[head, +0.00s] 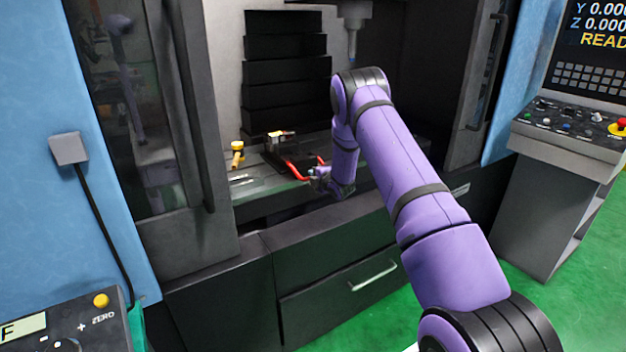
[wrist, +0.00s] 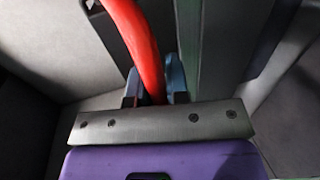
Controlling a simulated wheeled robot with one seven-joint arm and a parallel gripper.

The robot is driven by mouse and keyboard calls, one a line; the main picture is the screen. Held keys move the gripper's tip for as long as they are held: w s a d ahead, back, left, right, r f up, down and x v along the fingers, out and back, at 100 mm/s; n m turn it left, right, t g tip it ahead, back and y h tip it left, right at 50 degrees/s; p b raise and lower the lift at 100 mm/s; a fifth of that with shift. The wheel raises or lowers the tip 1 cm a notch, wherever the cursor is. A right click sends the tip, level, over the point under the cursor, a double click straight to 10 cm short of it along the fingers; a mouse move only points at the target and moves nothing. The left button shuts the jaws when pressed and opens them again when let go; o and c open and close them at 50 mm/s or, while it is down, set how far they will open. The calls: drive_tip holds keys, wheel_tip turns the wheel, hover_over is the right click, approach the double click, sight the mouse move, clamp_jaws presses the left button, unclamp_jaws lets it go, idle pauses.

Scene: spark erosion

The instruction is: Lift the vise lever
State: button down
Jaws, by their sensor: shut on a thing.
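The vise (head: 283,145) sits on the machine table inside the open enclosure. Its red lever (head: 297,172) sticks out at the front, low and near the table's front edge. In the wrist view the red lever (wrist: 137,40) runs from the top down between the fingers. My gripper (head: 318,173) is at the lever's end and is small in the head view. In the wrist view my gripper (wrist: 155,88) has a blue-grey finger on each side of the lever and is shut on it. The lever's tip is hidden behind the metal bar of the gripper.
A yellow-topped object (head: 237,148) stands left of the vise on the machine table (head: 255,187). The spindle (head: 353,35) hangs above. A dark stepped cover (head: 287,70) is behind. The enclosure's door frames stand left and right, and a drawer handle (head: 373,275) is below.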

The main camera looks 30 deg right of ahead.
drive_tip(key=shift+w+r+g, duration=0.1)
drive_tip(key=shift+r+g, duration=0.6)
drive_tip(key=shift+r, duration=0.95)
drive_tip(key=shift+w+r+g, duration=0.1)
drive_tip(key=shift+r+g, duration=0.6)
drive_tip(key=shift+r, duration=0.95)
drive_tip(key=c, duration=1.1)
unclamp_jaws()
drive_tip(key=v, duration=1.1)
